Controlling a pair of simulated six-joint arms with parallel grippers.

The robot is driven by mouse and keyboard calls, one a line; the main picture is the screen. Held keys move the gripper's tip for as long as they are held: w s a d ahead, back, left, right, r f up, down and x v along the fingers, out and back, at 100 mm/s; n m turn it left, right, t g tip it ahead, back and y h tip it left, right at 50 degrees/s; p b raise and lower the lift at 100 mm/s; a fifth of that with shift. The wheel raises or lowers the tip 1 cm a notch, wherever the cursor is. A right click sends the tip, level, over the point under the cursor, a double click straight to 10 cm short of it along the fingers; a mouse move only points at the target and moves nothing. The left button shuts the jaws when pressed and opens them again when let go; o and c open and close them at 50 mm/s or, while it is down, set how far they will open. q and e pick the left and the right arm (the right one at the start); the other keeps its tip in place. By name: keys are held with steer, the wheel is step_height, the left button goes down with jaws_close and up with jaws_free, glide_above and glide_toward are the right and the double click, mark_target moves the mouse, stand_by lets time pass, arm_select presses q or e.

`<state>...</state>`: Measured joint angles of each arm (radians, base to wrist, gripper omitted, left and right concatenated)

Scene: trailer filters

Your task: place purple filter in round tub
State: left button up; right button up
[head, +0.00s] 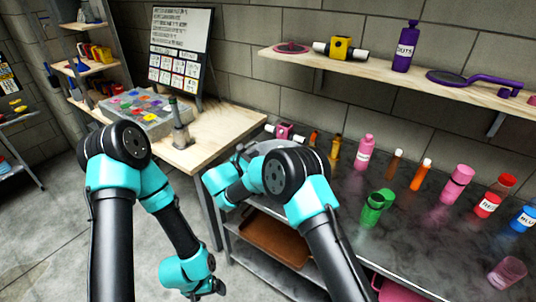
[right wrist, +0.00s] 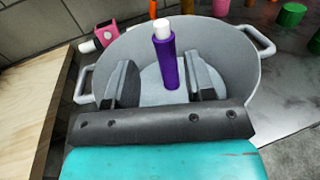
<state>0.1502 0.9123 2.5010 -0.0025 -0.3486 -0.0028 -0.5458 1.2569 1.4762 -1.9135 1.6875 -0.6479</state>
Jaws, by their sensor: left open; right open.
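The purple filter (right wrist: 168,65), a slim purple cylinder with a white top, is inside the round grey tub (right wrist: 232,62) in the right wrist view. It looks nearly upright, and its lower end appears to meet the tub floor. My right gripper (right wrist: 164,82) is open, with its two dark fingers apart on either side of the filter. In the head view my right arm covers most of the tub, and neither the filter nor the right gripper can be made out. My left gripper (head: 212,288) is open and empty, low over the floor, away from the bench.
A dark bench (head: 400,225) carries several coloured bottles, including a green cup (head: 373,210). A wooden table (head: 222,130) holds a sorting box. A wall shelf (head: 380,70) bears a purple bottle (head: 405,48). A pink block (right wrist: 106,33) sits beside the tub.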

steer(key=shift+s+a, duration=0.5)
steer(key=shift+s, duration=0.05)
stand_by(0.4)
